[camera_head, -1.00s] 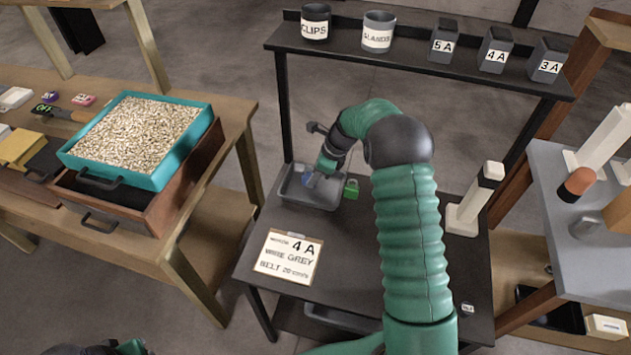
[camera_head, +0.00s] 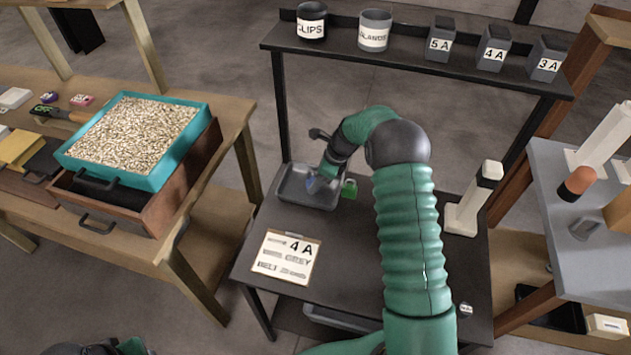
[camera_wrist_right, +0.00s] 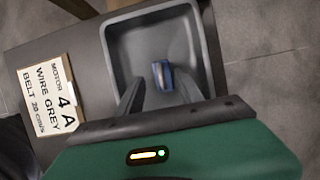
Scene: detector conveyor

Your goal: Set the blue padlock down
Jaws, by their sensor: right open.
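The blue padlock (camera_wrist_right: 162,75) is in the grey tray (camera_wrist_right: 120,60), between the spread fingers of my right gripper (camera_wrist_right: 160,90) in the right wrist view. The fingers are open, with space on both sides of the padlock. In the head view the padlock is a small blue patch (camera_head: 311,184) in the tray (camera_head: 325,205), partly covered by my right gripper (camera_head: 316,183), which reaches down into the tray. I cannot tell whether the padlock lies flat.
A green padlock (camera_head: 349,190) is on the dark table just right of the tray. A card marked 4 A (camera_head: 286,256) lies in front. A white post on a base (camera_head: 474,205) stands at the right. A shelf (camera_head: 400,56) with cups and boxes spans the back.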

